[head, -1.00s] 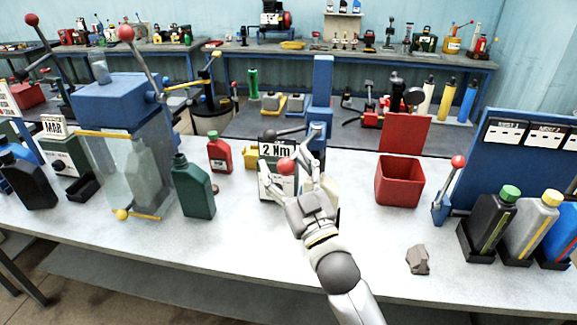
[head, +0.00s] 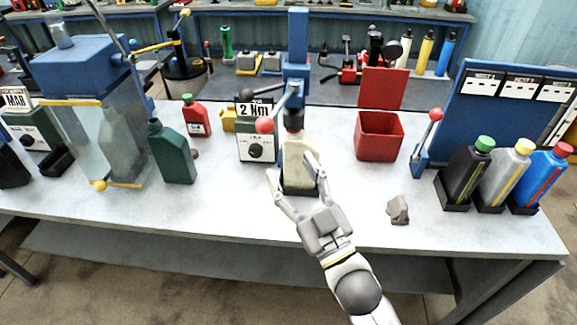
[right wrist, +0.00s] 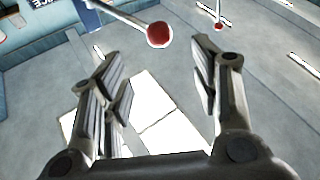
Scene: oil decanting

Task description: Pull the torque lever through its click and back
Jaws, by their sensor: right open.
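The torque lever ends in a red ball (head: 265,125), just in front of the "2 Nm" sign (head: 253,110); its rod runs up right to the blue column (head: 297,60). The red ball (right wrist: 159,34) also shows in the right wrist view, beyond the fingertips. My right gripper (head: 291,168) is open and empty, below and to the right of the ball in the head view, apart from it. A cream bottle (head: 298,150) with a dark cap stands under the column, partly hidden behind the fingers. The right wrist view shows my spread fingers (right wrist: 155,75). My left gripper is not in view.
A red bin (head: 378,140) and a grey rock (head: 398,210) are to the right. A green bottle (head: 172,155) and a red bottle (head: 195,117) stand left. The bench front near my gripper is clear.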

